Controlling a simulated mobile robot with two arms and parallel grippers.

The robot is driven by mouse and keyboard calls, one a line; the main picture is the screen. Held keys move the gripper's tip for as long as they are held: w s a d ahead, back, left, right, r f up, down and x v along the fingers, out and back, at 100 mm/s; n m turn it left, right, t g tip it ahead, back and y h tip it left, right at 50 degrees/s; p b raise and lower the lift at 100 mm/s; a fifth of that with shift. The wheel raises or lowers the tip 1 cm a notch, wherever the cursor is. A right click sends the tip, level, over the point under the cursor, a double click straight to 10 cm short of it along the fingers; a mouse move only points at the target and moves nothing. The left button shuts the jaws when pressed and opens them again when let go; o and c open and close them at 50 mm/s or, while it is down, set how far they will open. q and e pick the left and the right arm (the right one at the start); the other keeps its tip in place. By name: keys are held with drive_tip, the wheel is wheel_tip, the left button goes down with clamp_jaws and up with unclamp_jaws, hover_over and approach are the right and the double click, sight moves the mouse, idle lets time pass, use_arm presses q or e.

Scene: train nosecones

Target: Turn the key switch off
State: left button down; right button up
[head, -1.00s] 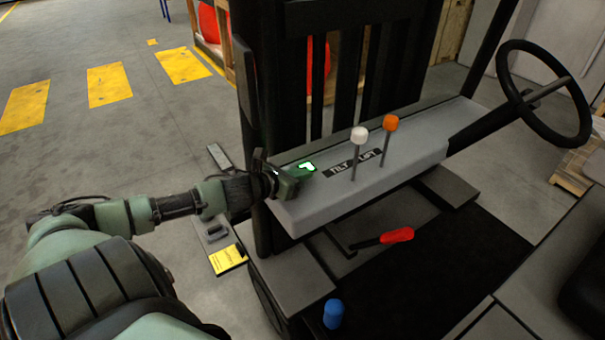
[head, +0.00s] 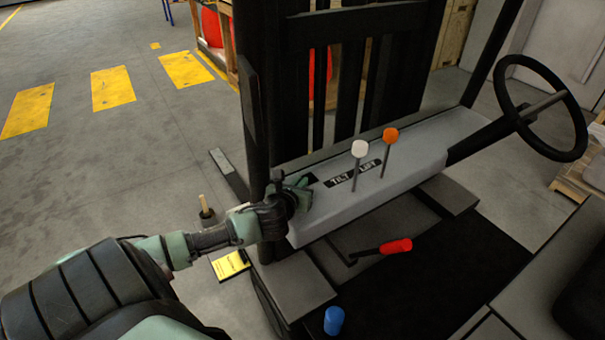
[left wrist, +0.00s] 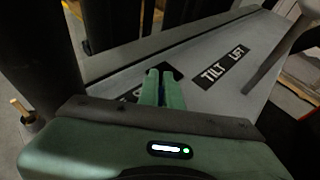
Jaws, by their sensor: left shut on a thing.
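The grey forklift dash panel (head: 420,143) has a left end where my left gripper (head: 303,186) is. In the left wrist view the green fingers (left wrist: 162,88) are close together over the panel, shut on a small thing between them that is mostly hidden. It is taken to be the key of the key switch; its turned position cannot be made out. A dark label (left wrist: 172,70) lies behind the fingers, partly covered. My right gripper does not show.
A white-knobbed lever (head: 359,149) and an orange-knobbed lever (head: 390,136) rise from the panel, right of the gripper. A black mast post (head: 252,100) stands close on the left. The steering wheel (head: 580,130) is at the right. A red-handled lever (head: 396,246) is below.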

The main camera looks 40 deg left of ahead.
use_arm(q)
drive_tip(key=n+g+y+p, duration=0.1)
drive_tip(key=n, duration=0.1)
drive_tip(key=n+g+y+p, duration=0.1)
drive_tip(key=n+g+y, duration=0.1)
drive_tip(key=a+n+g+y+p, duration=0.1)
drive_tip(key=y+p, duration=0.1)
drive_tip(key=shift+s+r+n, duration=0.15)
drive_tip(key=shift+s+n, duration=0.2)
drive_tip(key=shift+n, duration=0.05)
drive_tip(key=n+g, duration=0.1)
drive_tip(key=n+g+y, duration=0.1)
drive_tip(key=shift+s+a+g+p, duration=0.1)
drive_tip(key=shift+s+g+p, duration=0.1)
drive_tip(key=shift+g+p, duration=0.15)
drive_tip(key=shift+s+a+n+g+y, duration=0.1)
drive_tip(key=shift+s+n+g+y, duration=0.15)
drive_tip(key=shift+n+g+y, duration=0.55)
drive_tip(key=shift+n+g, duration=0.25)
drive_tip(key=shift+n, duration=0.05)
drive_tip(key=c, duration=1.6)
unclamp_jaws()
drive_tip(key=shift+f, duration=0.2)
